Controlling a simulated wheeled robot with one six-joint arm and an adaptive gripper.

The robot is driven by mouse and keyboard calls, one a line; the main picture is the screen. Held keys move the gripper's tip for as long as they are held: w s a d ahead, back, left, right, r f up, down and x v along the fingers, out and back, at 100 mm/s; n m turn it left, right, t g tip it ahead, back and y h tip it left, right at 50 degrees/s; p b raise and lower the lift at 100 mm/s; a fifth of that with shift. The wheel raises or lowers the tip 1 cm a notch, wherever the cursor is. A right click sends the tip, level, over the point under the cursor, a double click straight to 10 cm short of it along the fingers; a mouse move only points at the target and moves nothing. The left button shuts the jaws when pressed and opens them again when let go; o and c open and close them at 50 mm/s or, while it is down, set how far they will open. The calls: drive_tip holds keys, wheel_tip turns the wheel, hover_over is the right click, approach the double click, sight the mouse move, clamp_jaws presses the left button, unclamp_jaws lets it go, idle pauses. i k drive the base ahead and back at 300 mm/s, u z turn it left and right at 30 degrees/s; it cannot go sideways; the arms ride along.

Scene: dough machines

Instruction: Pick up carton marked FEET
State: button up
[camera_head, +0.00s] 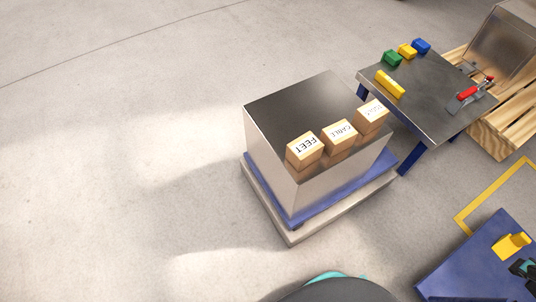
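The carton marked FEET (304,149) is a small tan box with a white label on top. It sits near the front left edge of a steel-topped cabinet (290,104), leftmost in a row of three cartons. Beside it to the right is the carton marked CABLE (340,134). The third carton (371,114) stands farther right, its label too blurred to read surely.
The cabinet stands on a blue and pale base (290,234). A dark-topped table (430,97) at the upper right holds green, yellow and blue blocks and a red-handled clamp (468,93). A blue surface (460,272) lies lower right. The floor at left is clear.

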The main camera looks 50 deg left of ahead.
sight(304, 150)
drive_tip(key=z, duration=2.1)
drive_tip(key=k, duration=2.75)
drive_tip(key=u, duration=1.3)
